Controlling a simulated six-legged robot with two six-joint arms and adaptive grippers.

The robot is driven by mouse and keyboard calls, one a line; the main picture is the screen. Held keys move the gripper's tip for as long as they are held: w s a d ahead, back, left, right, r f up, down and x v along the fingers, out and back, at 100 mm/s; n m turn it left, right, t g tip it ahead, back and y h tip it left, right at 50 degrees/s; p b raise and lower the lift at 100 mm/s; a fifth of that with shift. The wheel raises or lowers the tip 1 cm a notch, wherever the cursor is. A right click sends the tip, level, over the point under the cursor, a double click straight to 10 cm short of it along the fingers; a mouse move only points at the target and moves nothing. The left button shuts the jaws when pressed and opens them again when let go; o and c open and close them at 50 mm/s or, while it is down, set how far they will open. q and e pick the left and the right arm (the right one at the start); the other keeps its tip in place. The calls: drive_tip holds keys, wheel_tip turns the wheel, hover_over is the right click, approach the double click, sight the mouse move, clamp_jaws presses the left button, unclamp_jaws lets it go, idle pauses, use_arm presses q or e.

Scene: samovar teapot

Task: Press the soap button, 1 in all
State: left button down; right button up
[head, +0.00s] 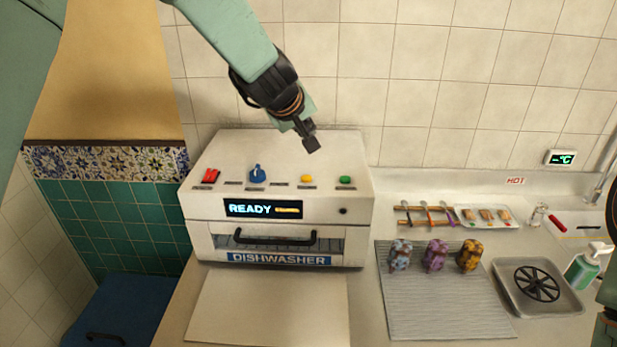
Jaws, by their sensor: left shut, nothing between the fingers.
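The dishwasher (205,235) stands on the counter. Its sloped top carries a red switch (210,176), a blue knob (258,174), a yellow button (306,179) and a green button (345,180). Small labels lie by the controls, too small to read, so I cannot tell which is the soap button. The display (262,209) reads READY with a small yellow mark beside it. My left gripper (311,145) is shut and empty, in the air above the yellow and green buttons, apart from both. My right gripper is out of view.
Behind are a rack (425,215) and a tray of small items (486,217). The front board (265,305) is clear.

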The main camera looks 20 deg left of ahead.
use_arm(q)
drive_tip(key=f+b, duration=0.1)
drive_tip(key=f, duration=0.1)
drive_tip(key=b, duration=0.6)
hover_over(305, 179)
wheel_tip(305, 179, down, 6)
drive_tip(key=shift+d+r, duration=0.1)
drive_tip(key=shift+r, duration=0.05)
drive_tip(key=shift+a+f+b, duration=0.3)
drive_tip(key=shift+f+b, duration=0.2)
drive_tip(key=shift+b, duration=0.05)
drive_tip(key=shift+d+r, duration=0.1)
drive_tip(key=shift+d, duration=0.15)
drive_tip(key=shift+a, duration=0.2)
drive_tip(key=shift+d, duration=0.15)
